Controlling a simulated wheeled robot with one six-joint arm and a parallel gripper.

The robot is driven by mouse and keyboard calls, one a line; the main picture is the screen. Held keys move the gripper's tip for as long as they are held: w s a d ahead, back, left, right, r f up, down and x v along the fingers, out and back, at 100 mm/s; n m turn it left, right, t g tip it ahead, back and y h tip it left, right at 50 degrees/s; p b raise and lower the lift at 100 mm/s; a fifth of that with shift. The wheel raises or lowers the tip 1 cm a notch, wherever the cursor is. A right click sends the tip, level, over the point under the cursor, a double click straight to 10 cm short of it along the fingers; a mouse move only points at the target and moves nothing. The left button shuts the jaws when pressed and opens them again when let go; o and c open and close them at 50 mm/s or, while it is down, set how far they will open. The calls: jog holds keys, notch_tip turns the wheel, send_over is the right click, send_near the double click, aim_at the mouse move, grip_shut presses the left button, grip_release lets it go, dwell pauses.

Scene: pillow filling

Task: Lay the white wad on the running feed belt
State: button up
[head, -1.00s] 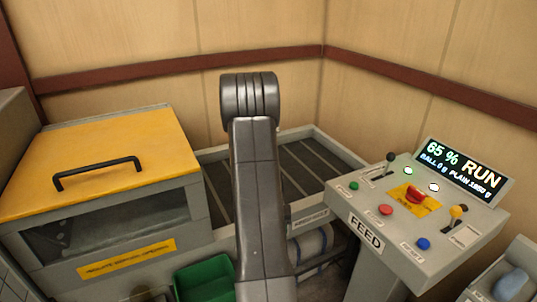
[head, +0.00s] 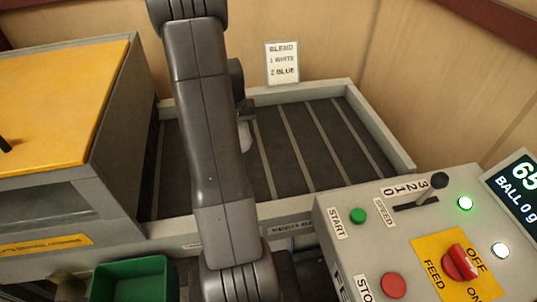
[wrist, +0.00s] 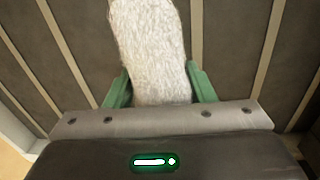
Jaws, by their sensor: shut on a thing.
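The white wad (wrist: 148,50) is a fuzzy pale lump in the wrist view, held between the two green fingers of my gripper (wrist: 160,88). In the head view only part of the wad (head: 245,137) shows, just right of my arm, with part of my gripper (head: 246,106) above it. The feed belt (head: 315,150) is dark with pale slats inside a grey frame. The wad is over the belt; I cannot tell whether it touches it. My arm hides the left middle of the belt.
A yellow-lidded box (head: 60,95) stands left of the belt. A green bin (head: 130,280) is in front. A control panel (head: 420,235) with a lit display (head: 515,190) is at the right. A blend card (head: 282,63) stands behind the belt, whose right side is clear.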

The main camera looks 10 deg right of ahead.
jog(key=b, duration=0.4)
send_near(258, 158)
jog(key=shift+m, duration=0.3)
notch_tip(258, 158, down, 5)
jog(key=shift+d+f, duration=0.1)
jog(key=shift+f+b, duration=0.4)
jog(key=shift+f, duration=0.15)
jog(key=o, duration=1.1)
jog(key=shift+c, duration=0.2)
jog(key=shift+r, duration=0.15)
notch_tip(258, 158, up, 13)
jog(key=shift+a+p, duration=0.45)
